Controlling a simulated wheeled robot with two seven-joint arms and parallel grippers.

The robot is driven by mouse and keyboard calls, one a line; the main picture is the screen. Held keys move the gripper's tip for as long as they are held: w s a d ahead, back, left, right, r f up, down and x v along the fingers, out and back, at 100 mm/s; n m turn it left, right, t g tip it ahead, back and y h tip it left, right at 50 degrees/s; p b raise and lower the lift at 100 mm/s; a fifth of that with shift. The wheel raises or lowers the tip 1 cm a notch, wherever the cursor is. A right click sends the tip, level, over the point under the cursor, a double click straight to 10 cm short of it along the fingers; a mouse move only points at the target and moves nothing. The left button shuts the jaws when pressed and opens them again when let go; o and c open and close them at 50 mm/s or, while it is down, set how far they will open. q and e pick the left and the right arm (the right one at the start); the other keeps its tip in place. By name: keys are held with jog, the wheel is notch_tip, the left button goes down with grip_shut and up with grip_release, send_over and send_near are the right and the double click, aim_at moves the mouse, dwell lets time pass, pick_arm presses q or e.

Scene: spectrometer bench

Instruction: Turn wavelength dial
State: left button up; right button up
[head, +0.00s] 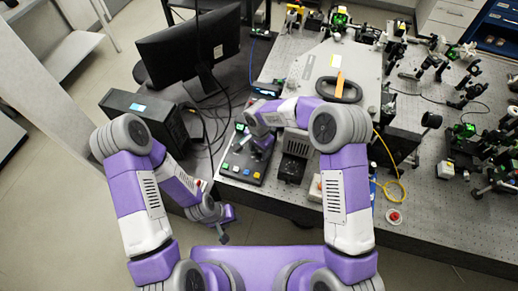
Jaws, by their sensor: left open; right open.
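A dark control box (241,174) with coloured buttons along its front edge sits at the left front of the optical bench (440,215). My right gripper (261,143) is open and reaches left over the right part of this box. I cannot make out the wavelength dial; it may be hidden under the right gripper or too small to see. I cannot tell whether the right fingers touch anything. My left gripper (224,235) is open, low in front of the bench's front edge and apart from the box.
A black monitor (190,45) and a dark box with a small screen (143,112) stand on a side desk at left. A grey instrument housing (335,70) and many optical mounts crowd the bench. A yellow cable (390,165) and a red-capped item (394,216) lie right of my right arm.

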grip_shut()
